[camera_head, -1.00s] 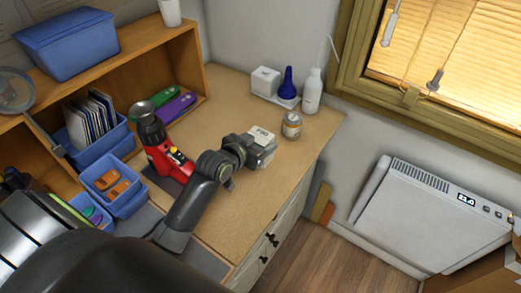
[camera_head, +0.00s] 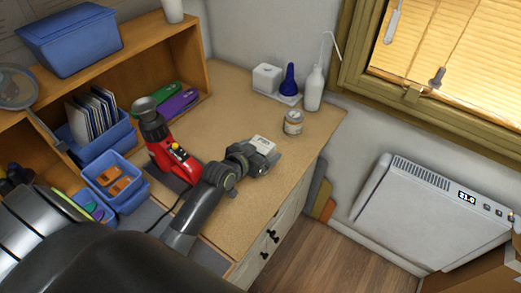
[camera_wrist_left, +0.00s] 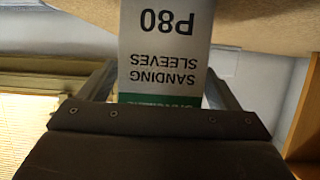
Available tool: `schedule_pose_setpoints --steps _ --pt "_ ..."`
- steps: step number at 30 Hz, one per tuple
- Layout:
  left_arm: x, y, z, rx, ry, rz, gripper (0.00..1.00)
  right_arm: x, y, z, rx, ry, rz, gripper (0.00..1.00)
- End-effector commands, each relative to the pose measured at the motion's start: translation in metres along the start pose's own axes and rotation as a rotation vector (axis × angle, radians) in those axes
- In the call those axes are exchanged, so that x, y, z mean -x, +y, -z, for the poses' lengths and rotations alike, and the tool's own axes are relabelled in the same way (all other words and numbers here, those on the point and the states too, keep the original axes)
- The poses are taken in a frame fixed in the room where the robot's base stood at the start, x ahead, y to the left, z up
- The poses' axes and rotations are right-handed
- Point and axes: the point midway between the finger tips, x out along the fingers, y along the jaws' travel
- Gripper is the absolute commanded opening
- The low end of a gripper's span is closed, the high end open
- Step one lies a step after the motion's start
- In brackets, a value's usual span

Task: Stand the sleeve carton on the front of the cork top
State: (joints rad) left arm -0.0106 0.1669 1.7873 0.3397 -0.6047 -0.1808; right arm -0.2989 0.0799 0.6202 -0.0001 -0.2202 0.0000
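The sleeve carton (camera_head: 263,144) is a small white box with a label, at the front right part of the cork top (camera_head: 225,115). My left gripper (camera_head: 263,162) is shut on it, with one finger on each side. In the left wrist view the carton (camera_wrist_left: 165,45) fills the space between the fingers and reads "P80 SANDING SLEEVES" upside down, above a green band. The cork top (camera_wrist_left: 255,20) shows beyond it. I cannot tell whether the carton's base touches the cork. My right gripper is in neither view.
A small jar (camera_head: 293,122) stands close behind the carton. A red machine (camera_head: 170,155) and blue bins (camera_head: 118,185) are to the left. The cork's front edge is near.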

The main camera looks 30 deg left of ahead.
Motion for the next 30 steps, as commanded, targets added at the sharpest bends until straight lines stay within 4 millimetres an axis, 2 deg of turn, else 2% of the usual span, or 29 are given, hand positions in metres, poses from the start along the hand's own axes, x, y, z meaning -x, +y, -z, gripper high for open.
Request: schedule_pose_setpoints --steps 10,14,30 --pt "0.002 0.000 0.004 0.000 0.001 0.000 0.85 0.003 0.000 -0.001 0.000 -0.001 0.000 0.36" --pt "0.011 0.000 0.002 -0.001 0.001 0.000 0.85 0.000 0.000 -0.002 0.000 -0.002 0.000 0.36" --pt "0.100 -0.001 0.001 -0.003 0.000 0.000 0.85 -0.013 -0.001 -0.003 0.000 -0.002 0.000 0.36"
